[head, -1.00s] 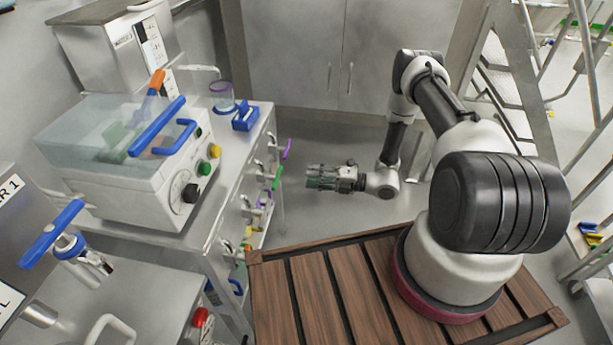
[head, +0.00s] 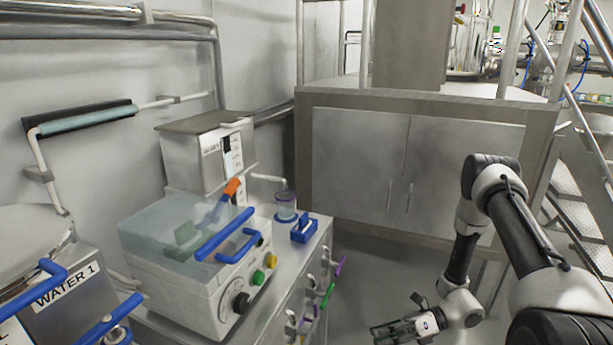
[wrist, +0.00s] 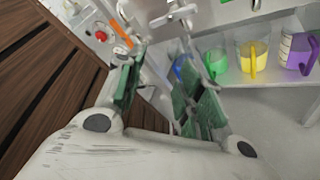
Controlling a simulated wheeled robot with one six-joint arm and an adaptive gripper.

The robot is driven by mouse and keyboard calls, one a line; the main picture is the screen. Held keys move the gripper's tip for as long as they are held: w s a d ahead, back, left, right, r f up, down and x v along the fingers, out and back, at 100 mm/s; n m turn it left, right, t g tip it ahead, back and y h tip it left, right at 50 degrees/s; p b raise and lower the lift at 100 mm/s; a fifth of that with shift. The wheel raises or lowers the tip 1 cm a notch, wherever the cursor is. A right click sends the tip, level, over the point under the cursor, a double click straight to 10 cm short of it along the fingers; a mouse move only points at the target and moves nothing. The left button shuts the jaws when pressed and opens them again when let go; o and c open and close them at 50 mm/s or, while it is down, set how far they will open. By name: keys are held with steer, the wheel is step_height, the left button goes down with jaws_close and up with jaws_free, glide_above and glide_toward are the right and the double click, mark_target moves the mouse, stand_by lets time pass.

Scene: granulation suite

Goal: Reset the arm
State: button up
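My arm reaches down in the right part of the head view, and my gripper (head: 385,330) hangs low beside the cart, near the lower edge. In the wrist view my gripper (wrist: 160,95) shows two fingers with green pads standing apart, with nothing between them. The fingers are open and empty. They point toward the side of a shelf unit, with free space around them.
A steel cart (head: 285,285) carries a clear-lidded white machine (head: 180,285), a jar (head: 285,207) and a blue holder (head: 304,231). A steel cabinet (head: 360,160) stands behind. Wooden slats (wrist: 45,75) lie at left.

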steer(key=s+d+r+n+g+h, duration=0.1)
steer(key=s+d+r+n+h, duration=0.3)
steer(key=r+n, duration=0.4)
steer(key=s+d+r+n+g+h, duration=0.1)
steer(key=d+r+n+h, duration=0.4)
steer(key=r, duration=0.6)
steer(key=s+d+r+n+h, duration=0.3)
steer(key=d+r+n, duration=0.2)
steer(key=r+n, duration=0.35)
steer(key=s+d+r+n+t+h, duration=0.1)
steer(key=s+r+n+t, duration=0.1)
steer(key=r, duration=0.7)
steer(key=s+d+r+n+t+h, duration=0.1)
steer(key=s+r+t, duration=0.3)
steer(key=r, duration=0.5)
steer(key=shift+s+n+t+h, duration=0.15)
steer(key=shift+n+t+h, duration=0.35)
steer(key=shift+n+t, duration=0.45)
